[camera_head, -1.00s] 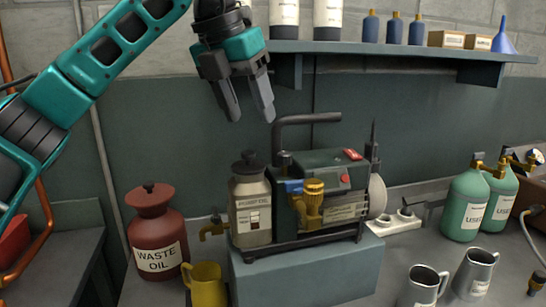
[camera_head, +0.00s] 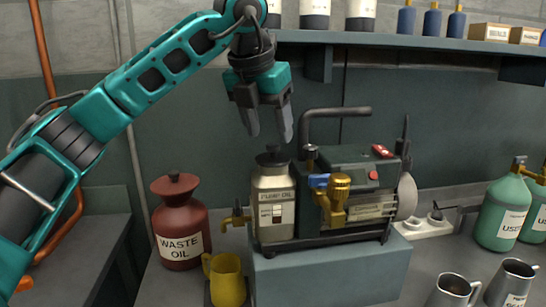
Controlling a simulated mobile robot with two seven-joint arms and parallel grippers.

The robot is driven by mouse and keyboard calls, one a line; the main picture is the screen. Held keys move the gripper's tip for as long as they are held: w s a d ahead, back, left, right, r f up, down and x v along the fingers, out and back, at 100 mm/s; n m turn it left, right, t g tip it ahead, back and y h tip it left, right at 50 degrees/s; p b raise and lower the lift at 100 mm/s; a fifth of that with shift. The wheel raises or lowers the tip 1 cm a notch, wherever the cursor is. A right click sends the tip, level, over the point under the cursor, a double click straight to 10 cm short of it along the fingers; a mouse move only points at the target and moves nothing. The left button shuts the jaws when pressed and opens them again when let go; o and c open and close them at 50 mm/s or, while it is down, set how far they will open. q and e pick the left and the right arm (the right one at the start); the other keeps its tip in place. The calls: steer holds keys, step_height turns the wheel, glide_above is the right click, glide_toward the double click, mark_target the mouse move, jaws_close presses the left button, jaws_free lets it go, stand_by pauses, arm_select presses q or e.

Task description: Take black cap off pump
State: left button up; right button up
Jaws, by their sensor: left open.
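The pump (camera_head: 345,180) is a dark green machine with a black carry handle, a brass fitting and a red button, standing on a grey-blue block (camera_head: 330,278). A small black cap (camera_head: 311,152) sits upright on its top left, by the handle's foot. A grey pump oil bottle (camera_head: 273,215) with a black knobbed lid (camera_head: 272,157) stands at the pump's left side. My left gripper (camera_head: 268,132) is open and empty, fingers pointing down, just above the bottle's lid in the picture and up-left of the small cap. It appears to touch neither. My right gripper is out of view.
A red waste oil jar (camera_head: 181,225) and a yellow jug (camera_head: 226,282) stand left of the block. Metal mugs (camera_head: 453,291) and green cylinders (camera_head: 502,212) stand at the right. A shelf (camera_head: 400,39) with bottles and boxes runs above the pump.

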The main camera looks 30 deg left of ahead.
mark_target(272, 145)
arm_select(q)
steer(key=shift+x, duration=1.55)
steer(key=shift+s, duration=0.1)
steer(key=shift+c, duration=0.2)
jaws_close()
